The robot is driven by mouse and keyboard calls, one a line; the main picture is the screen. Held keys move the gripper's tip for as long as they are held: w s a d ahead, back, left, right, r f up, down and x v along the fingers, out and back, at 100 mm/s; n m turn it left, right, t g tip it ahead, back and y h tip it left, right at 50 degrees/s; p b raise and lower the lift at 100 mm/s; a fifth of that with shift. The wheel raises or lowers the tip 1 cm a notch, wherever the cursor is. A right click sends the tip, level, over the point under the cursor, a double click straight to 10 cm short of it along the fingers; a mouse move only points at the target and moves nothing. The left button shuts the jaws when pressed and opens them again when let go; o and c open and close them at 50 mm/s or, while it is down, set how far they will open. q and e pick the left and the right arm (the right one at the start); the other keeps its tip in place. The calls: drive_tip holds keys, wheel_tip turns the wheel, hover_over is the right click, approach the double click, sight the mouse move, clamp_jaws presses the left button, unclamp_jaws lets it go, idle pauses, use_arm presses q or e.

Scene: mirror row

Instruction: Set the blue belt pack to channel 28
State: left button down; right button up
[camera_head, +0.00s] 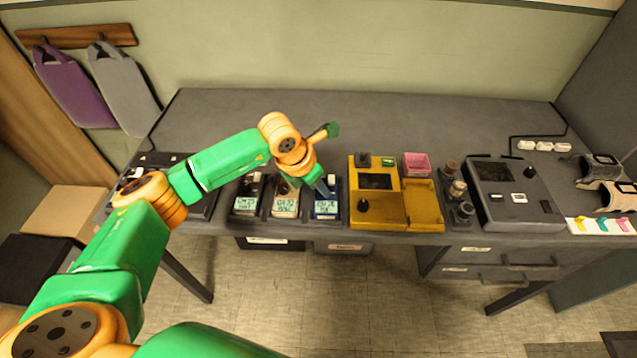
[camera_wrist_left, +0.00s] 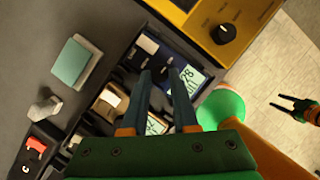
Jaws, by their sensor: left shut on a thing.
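The blue belt pack (camera_head: 327,208) stands in the row at the right end of three packs, with a lit display. In the left wrist view the blue belt pack (camera_wrist_left: 187,72) shows a display that seems to read 28, with a smaller line below. My left gripper (camera_head: 328,186) is at the top of this pack. In the left wrist view its fingers (camera_wrist_left: 163,74) are shut on what seems to be the pack's knob, which they mostly hide. My right gripper (camera_wrist_left: 293,106) is open and empty over the floor, in the left wrist view.
A beige pack (camera_head: 285,204) and a dark pack (camera_head: 246,204) stand left of the blue one. A yellow tester (camera_head: 402,213) is close on its right. A pink box (camera_head: 416,163) and a grey console (camera_head: 520,208) are further right.

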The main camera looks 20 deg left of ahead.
use_arm(q)
drive_tip(key=shift+d+n+y, duration=0.1)
drive_tip(key=shift+n+y, duration=0.3)
drive_tip(key=shift+n, duration=0.7)
drive_tip(key=c, duration=0.7)
unclamp_jaws()
drive_tip(key=b+v, duration=0.1)
drive_tip(key=v, duration=0.6)
drive_tip(key=shift+s+b, duration=0.15)
drive_tip(key=shift+b, duration=0.15)
